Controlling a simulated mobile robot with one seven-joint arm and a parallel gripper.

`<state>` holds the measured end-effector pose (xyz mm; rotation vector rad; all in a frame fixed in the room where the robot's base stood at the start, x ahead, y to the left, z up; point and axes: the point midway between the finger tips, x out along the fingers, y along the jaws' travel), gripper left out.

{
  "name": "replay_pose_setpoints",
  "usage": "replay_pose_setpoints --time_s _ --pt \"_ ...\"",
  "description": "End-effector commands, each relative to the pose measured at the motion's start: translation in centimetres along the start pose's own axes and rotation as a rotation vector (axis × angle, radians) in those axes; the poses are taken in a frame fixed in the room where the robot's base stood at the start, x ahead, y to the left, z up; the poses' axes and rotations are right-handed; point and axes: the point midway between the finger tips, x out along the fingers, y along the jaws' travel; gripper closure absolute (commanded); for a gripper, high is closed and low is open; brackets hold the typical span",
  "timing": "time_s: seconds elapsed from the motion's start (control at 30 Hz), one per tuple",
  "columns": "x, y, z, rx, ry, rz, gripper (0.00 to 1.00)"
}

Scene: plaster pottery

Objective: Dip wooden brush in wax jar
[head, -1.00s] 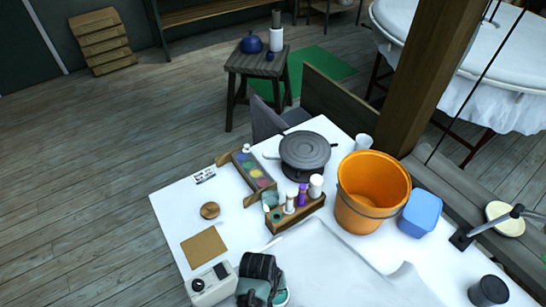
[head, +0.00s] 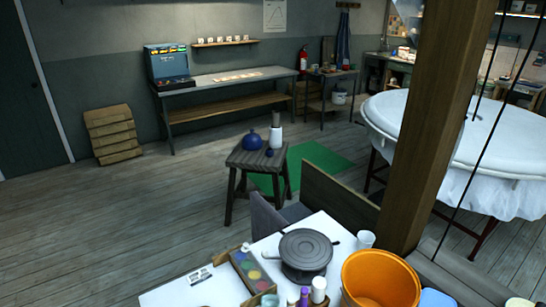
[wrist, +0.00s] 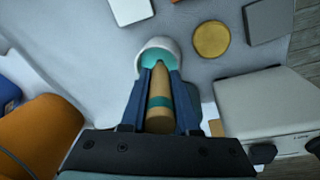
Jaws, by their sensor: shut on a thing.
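In the wrist view my gripper (wrist: 158,74) has its two blue fingers closed on the wooden brush (wrist: 158,95), a tan tapered piece with a teal band. The brush points away from the wrist, and its narrow end overlaps a white-rimmed jar with a teal inside (wrist: 150,46), which I take for the wax jar. I cannot tell whether the tip is inside the jar or above it. My gripper and the brush do not show in the head view.
In the wrist view an orange bucket (wrist: 38,135) is at left and a pale device (wrist: 265,108) at right. A round wooden disc (wrist: 211,40) lies beyond. In the head view a dark turntable (head: 305,249) and a wooden post (head: 434,120) stand near the bucket.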

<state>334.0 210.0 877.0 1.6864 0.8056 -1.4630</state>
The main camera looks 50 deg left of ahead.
Motion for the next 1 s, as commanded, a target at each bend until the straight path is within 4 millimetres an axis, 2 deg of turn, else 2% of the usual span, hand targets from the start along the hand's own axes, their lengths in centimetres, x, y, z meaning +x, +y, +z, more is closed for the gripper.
replay_pose_setpoints --time_s 0.8,1.0 --pt "-7.5 1.0 -0.5 0.0 0.0 0.0 1.0" --pt "-7.5 1.0 -0.5 0.0 0.0 0.0 1.0"
